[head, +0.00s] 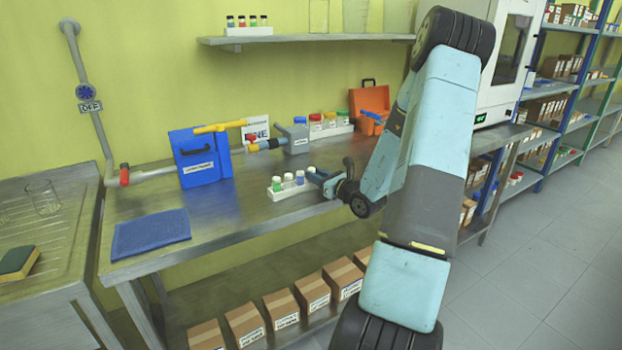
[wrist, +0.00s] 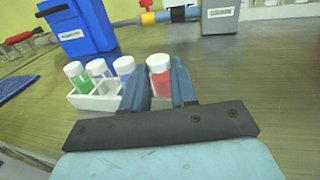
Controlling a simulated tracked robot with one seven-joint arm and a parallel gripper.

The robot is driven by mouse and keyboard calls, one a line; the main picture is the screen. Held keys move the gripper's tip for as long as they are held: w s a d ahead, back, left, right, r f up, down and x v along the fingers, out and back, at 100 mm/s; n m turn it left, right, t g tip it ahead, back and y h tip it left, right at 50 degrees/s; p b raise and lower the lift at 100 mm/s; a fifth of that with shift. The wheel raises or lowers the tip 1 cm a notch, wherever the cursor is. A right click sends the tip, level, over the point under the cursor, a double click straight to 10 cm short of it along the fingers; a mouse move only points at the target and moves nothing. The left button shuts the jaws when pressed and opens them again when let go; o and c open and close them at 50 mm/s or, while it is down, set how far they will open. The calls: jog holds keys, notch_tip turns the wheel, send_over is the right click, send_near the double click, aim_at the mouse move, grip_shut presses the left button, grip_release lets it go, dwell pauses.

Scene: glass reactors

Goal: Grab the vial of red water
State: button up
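The red vial (wrist: 159,82) has a white cap and stands between the two blue-grey fingers of my gripper (wrist: 160,88) in the wrist view. The fingers appear to touch it on both sides, so my gripper looks shut on it. In the head view my gripper (head: 319,178) is at the right end of a small white rack (head: 279,193), low over the bench. The rack also shows in the wrist view (wrist: 95,103), left of my gripper. Its right end and the vial's base are hidden by the fingers, so I cannot tell whether the vial is still seated.
A green vial (wrist: 77,75), a clear vial (wrist: 98,72) and a blue vial (wrist: 124,68) stand close to the left finger. Behind are a blue box (head: 199,158), a grey box with a pipe (head: 297,138) and an orange case (head: 371,102). The bench front-left holds a blue cloth (head: 151,233).

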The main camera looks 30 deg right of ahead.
grip_shut()
